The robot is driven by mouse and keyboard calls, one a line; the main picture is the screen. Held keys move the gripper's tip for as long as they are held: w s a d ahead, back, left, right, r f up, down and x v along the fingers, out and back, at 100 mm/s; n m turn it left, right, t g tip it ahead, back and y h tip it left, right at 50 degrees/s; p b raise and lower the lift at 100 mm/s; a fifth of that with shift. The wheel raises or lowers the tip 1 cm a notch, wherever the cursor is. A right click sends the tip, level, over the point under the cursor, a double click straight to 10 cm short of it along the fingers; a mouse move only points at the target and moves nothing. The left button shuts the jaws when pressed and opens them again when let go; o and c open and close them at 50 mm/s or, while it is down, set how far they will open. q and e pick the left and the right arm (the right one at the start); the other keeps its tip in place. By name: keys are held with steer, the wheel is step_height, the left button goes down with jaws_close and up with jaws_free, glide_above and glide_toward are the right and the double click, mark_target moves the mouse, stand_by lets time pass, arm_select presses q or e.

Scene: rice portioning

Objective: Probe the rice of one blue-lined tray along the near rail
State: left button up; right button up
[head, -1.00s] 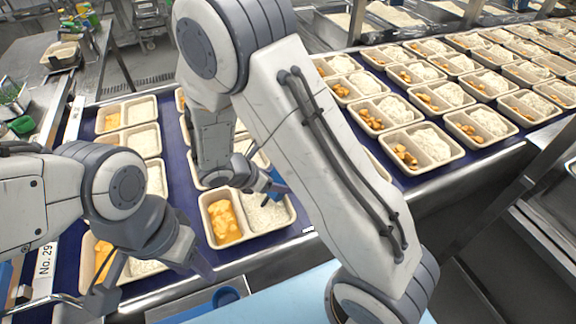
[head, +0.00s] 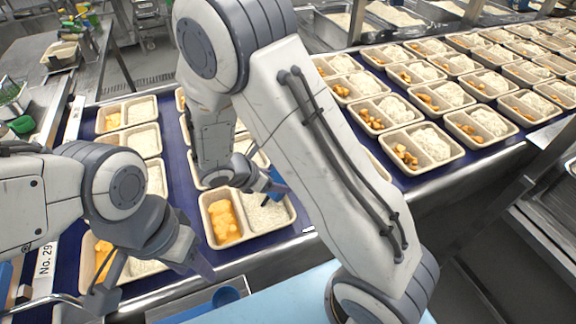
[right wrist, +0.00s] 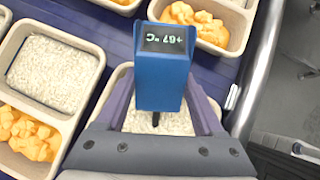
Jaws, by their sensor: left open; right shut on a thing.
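A two-part beige tray (head: 255,238) with orange food on the left and rice on the right stands by the near rail. No blue lining can be made out on it. My right gripper (head: 274,184) is shut on a blue thermometer (right wrist: 162,80) above that tray's rice (right wrist: 180,123). Its display reads +67 °C, and its dark stem points down at the rice. Whether the tip is in the rice cannot be told. My left gripper (head: 196,262) is open and empty, low over the near left of the belt, left of that tray.
Several similar trays stand on the dark blue belt (head: 187,218), with more rows at the right. The metal near rail (right wrist: 250,65) runs alongside. A blue round thing (head: 225,296) lies on the near ledge. My right arm hides part of the belt.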

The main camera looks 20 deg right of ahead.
mark_target(276, 180)
stand_by(0.3)
step_height(276, 180, up, 9)
steer(key=p, duration=0.8)
steer(key=shift+r, duration=0.15)
